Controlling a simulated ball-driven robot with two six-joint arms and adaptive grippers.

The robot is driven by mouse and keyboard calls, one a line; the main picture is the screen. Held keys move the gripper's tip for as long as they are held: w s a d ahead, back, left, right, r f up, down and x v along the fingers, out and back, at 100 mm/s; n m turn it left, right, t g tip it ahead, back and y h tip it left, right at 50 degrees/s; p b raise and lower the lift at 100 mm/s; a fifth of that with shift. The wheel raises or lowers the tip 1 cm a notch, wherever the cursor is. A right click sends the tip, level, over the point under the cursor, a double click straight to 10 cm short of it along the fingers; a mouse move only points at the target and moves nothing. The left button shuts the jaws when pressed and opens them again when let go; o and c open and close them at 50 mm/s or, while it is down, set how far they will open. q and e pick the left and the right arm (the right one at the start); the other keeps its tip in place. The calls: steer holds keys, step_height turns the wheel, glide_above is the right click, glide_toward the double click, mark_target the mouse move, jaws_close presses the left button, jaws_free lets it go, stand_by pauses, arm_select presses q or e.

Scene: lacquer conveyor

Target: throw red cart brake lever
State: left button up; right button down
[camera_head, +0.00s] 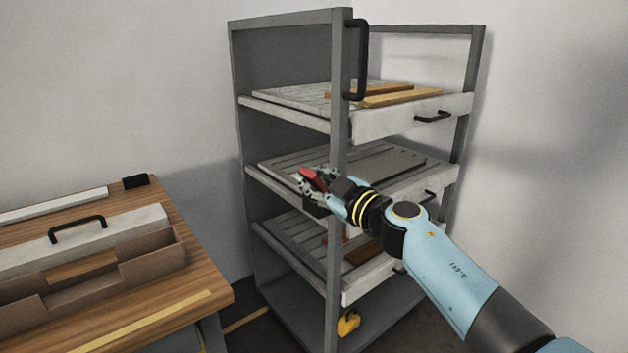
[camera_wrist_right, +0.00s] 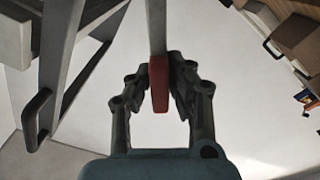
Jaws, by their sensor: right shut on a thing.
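The red brake lever (camera_head: 313,178) shows at the front left post of the grey cart (camera_head: 339,120). My right gripper (camera_head: 318,185) reaches in from the right and is shut on the lever. In the right wrist view the red lever (camera_wrist_right: 159,84) stands between the two fingers of the right gripper (camera_wrist_right: 162,80), with a grey bar running up behind it. The lever's mount is partly hidden by the gripper in the head view. My left gripper is not in view.
The cart has several slatted trays with black handles, such as the top one (camera_head: 432,116), holding wooden strips. A black handle (camera_head: 358,60) sticks out from the post. A wooden table (camera_head: 215,290) with a cardboard box (camera_head: 150,262) stands at left. A yellow piece (camera_head: 348,323) sits low on the cart.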

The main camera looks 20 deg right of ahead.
stand_by(0.3)
steer(key=shift+w+d+r+m+p, duration=0.15)
steer(key=shift+d+r+m+p, duration=0.3)
steer(key=shift+p, duration=0.35)
steer(key=d+m+p, duration=0.2)
steer(key=w+d+r+m+p, duration=0.1)
steer(key=m+p, duration=0.1)
steer(key=w+d+m+p, duration=0.1)
steer(key=d+m+p, duration=0.1)
steer(key=p, duration=0.1)
steer(key=shift+d+r+m, duration=0.15)
steer(key=shift+d+m, duration=0.15)
steer(key=shift+m, duration=0.05)
steer(key=shift+w+d+f+m, duration=0.3)
steer(key=shift+d+f+m, duration=0.1)
steer(key=shift+d+m, duration=0.6)
steer(key=shift+w+d+f+m, duration=0.4)
steer(key=shift+d+m, duration=0.35)
steer(key=shift+m, duration=0.45)
steer(key=shift+w+d+f+m, duration=0.25)
steer(key=shift+d+f+m, duration=0.15)
steer(key=shift+d+m, duration=0.6)
steer(key=shift+a, duration=0.1)
